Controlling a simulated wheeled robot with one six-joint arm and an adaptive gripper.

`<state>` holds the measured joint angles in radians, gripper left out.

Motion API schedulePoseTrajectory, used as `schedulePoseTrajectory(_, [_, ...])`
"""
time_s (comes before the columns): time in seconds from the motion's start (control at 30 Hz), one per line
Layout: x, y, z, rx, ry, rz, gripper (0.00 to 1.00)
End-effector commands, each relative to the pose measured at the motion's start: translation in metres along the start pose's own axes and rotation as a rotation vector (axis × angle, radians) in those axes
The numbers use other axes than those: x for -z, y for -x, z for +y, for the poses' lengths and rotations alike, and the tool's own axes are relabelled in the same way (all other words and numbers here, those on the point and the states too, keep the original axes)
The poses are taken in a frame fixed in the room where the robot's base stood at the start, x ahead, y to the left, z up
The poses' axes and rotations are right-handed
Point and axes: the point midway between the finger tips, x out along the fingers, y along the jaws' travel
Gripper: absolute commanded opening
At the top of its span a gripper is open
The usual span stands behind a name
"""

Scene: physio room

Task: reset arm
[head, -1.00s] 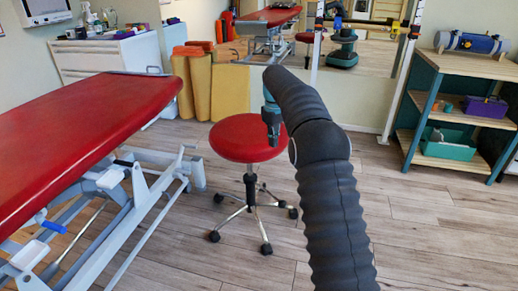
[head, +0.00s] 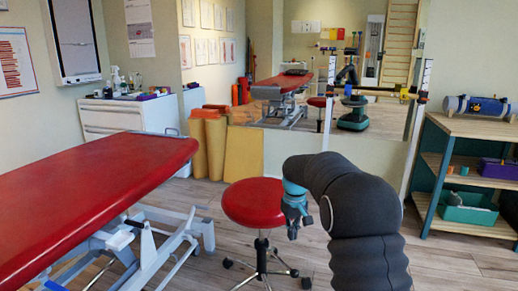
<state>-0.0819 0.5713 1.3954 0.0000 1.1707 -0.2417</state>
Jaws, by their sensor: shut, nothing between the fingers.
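My arm (head: 362,215) in its dark ribbed sleeve rises at the lower right of the middle in the head view and bends over to the left. My gripper (head: 294,232) hangs from its teal wrist, pointing down, shut with nothing in it. It appears in front of the right edge of the red stool (head: 252,203). I cannot tell how far apart they are in depth.
A red treatment table (head: 95,190) fills the left side. Foam rolls (head: 215,143) stand by the wall. A wooden shelf (head: 440,160) with a teal crate (head: 468,211) stands at the right. A mirror (head: 335,75) covers the back wall. Open floor (head: 450,262) lies at the lower right.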

Motion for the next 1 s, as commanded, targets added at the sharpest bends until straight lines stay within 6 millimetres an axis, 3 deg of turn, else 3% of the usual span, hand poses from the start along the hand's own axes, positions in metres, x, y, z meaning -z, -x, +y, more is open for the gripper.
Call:
schedulePoseTrajectory(0.2, [-0.072,0.033,-0.012,-0.009,-0.105,0.044,0.0])
schedulePoseTrajectory(0.5, [-0.171,0.064,-0.03,-0.02,-0.212,0.118,0.0])
schedulePoseTrajectory(1.0, [-0.325,0.079,-0.064,-0.041,-0.297,0.272,0.0])
